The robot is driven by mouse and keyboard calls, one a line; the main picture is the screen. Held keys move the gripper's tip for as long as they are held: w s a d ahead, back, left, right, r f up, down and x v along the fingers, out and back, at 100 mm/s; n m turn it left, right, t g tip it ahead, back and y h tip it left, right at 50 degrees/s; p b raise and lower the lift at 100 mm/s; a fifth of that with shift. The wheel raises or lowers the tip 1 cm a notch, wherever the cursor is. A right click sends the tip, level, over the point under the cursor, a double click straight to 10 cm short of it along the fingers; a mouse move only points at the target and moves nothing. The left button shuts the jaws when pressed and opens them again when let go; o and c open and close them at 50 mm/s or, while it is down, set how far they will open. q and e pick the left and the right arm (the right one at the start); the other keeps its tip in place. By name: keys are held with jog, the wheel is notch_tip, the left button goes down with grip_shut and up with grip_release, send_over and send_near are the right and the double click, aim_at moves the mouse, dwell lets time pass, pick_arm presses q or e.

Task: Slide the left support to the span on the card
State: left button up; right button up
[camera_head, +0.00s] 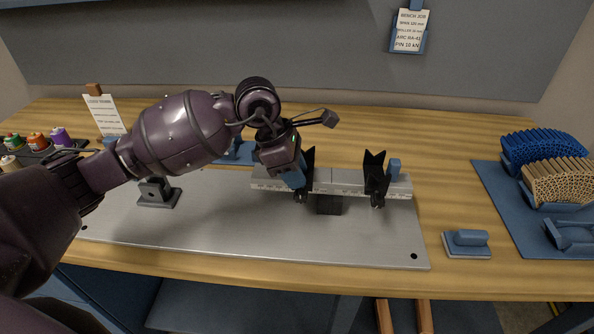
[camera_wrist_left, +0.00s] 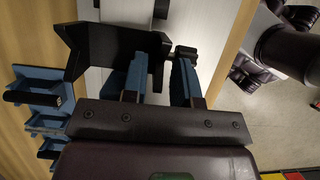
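The left support (camera_head: 310,158) is a black V-notched piece on the scaled rail (camera_head: 345,183); it also shows in the left wrist view (camera_wrist_left: 115,45). My left gripper (camera_head: 299,184) is right at its left side and partly hides it. The right support (camera_head: 375,172), black with a blue tab, stands farther right on the rail. The bench job card (camera_head: 412,30) hangs on the back panel; it appears to read span 120 mm. My right gripper is out of view.
A metal plate (camera_head: 230,222) lies under the rail, with a dark bracket (camera_head: 158,193) at its left. Blue and tan lattice pieces (camera_head: 555,180) stand on a blue mat at the right. A blue-handled block (camera_head: 466,242) lies nearer. A second card (camera_head: 103,113) stands at the left.

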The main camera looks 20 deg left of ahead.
pick_arm(q)
jog(key=shift+o, duration=0.5)
jog(key=shift+r, duration=0.15)
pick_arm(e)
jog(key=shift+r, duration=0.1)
pick_arm(q)
jog(key=shift+a+r+p, duration=0.2)
jog(key=shift+r+p, duration=0.1)
jog(key=shift+r, duration=0.2)
jog(key=p+v, duration=0.2)
jog(key=v, duration=0.2)
jog(key=shift+s+a+r, duration=0.1)
jog(key=shift+a+r, duration=0.1)
jog(key=shift+r, duration=0.1)
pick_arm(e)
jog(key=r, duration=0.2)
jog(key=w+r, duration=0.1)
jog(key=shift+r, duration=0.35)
